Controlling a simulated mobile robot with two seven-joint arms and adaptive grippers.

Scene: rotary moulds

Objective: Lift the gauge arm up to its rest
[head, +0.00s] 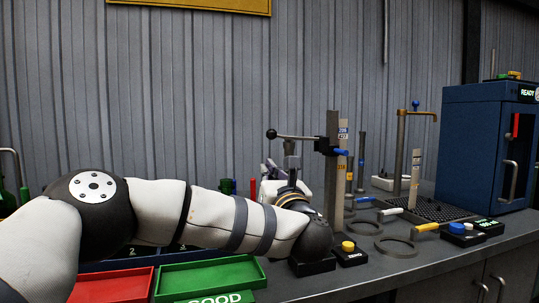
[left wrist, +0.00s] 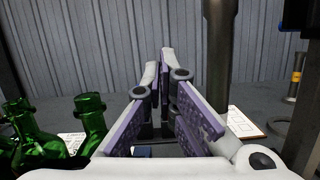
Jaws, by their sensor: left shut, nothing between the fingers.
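The gauge arm (head: 297,137) is a thin metal lever with a black ball knob (head: 271,133) at its left end. It reaches left from a dark block on the upright grey gauge post (head: 333,170) and lies nearly level, knob end slightly higher. My left gripper (head: 269,167) is below the lever and left of the post, partly hidden behind my own wrist. In the left wrist view its purple-padded fingers (left wrist: 164,58) meet at the tips with nothing between them. A dark grey vertical cylinder (left wrist: 216,50) stands just right of the fingers there. My right gripper is not in view.
Green bottles (left wrist: 90,122) stand left of the fingers. Red (head: 112,288) and green (head: 210,276) trays lie at the bench front. Metal rings (head: 395,247), a yellow-button box (head: 349,250) and a blue cabinet (head: 488,145) are to the right.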

